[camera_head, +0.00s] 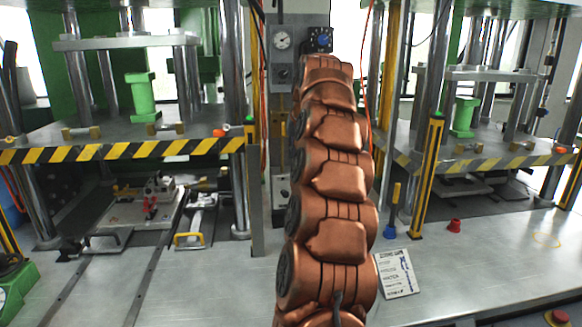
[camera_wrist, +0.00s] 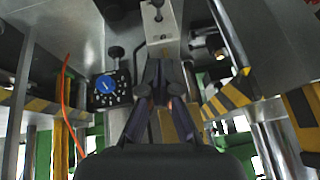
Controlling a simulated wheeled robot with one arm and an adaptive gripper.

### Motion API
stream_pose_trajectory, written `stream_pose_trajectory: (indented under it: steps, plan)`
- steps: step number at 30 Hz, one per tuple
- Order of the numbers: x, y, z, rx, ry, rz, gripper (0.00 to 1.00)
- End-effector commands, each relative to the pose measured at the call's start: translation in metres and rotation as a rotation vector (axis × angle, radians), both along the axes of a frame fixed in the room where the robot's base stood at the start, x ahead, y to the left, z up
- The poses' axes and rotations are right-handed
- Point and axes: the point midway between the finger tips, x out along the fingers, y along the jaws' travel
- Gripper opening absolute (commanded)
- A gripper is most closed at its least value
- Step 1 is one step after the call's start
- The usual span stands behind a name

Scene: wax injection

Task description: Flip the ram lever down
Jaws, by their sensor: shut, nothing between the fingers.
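My gripper (camera_wrist: 161,78) shows in the wrist view, its two dark fingers close together and pointing away from the camera. It holds nothing. Just past the fingertips is a grey metal column piece (camera_wrist: 157,18). A black knob (camera_wrist: 116,52) sticks out to the left of the fingertips, apart from them. I cannot tell for certain which part is the ram lever. In the head view, my copper arm rises in front of the control column (camera_head: 284,130) and hides my gripper and part of the column.
A panel with a blue dial (camera_head: 321,40) and a gauge (camera_head: 282,40) tops the column; the dial also shows in the wrist view (camera_wrist: 106,83). Presses with striped edges (camera_head: 120,150) stand on both sides. An orange cable (camera_wrist: 66,110) hangs at left.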

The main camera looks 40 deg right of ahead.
Motion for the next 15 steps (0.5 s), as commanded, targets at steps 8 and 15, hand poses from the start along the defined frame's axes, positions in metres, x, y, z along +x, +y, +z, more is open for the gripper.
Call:
stream_pose_trajectory:
  steps: [8,15]
  plan:
    - [0.016,-0.008,-0.031,0.003,0.003,-0.002,0.0]
    - [0.034,-0.017,-0.068,0.004,0.005,-0.001,0.0]
